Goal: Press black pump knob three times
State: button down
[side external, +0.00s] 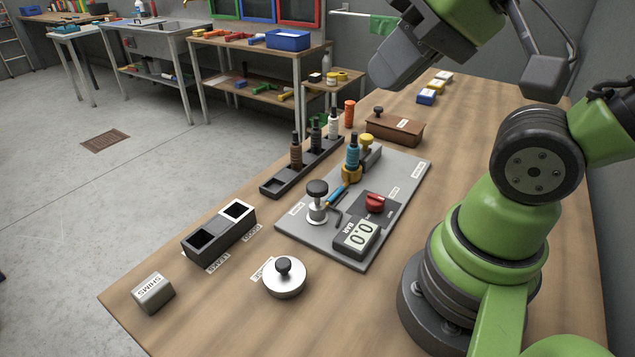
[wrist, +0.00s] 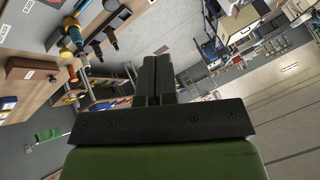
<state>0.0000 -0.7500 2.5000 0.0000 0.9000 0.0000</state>
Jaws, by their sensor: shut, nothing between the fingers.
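The pump (side external: 317,203) stands upright on the near-left part of a grey plate in the side external view, and its black knob (side external: 317,187) sits on top, raised above the silver body. A display (side external: 358,236) on the same plate reads 0.0 BAR. A red dial (side external: 375,203) and a blue bottle (side external: 352,153) in a yellow holder are beside the pump. My gripper (wrist: 157,72) is shut and empty in the wrist view. My arm's end is high at the top of the side external view, well away from the knob.
A silver disc with another black knob (side external: 284,278) lies in front of the plate. A bottle rack (side external: 273,185) stands behind the pump, and a brown box (side external: 394,128) beyond the plate. A two-slot bin (side external: 219,235) and a SHIMS block (side external: 153,294) are at the left.

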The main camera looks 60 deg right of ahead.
dwell(0.6)
jog(key=m+g+y, duration=0.3)
jog(key=m+y, duration=0.3)
jog(key=m, duration=2.2)
send_over(317, 182)
notch_tip(317, 182, down, 11)
jog(key=shift+f, duration=0.15)
jog(key=shift+a+f, duration=0.1)
jog(key=shift+f, duration=4.3)
jog(key=shift+f, duration=0.1)
jog(key=shift+f, duration=0.3)
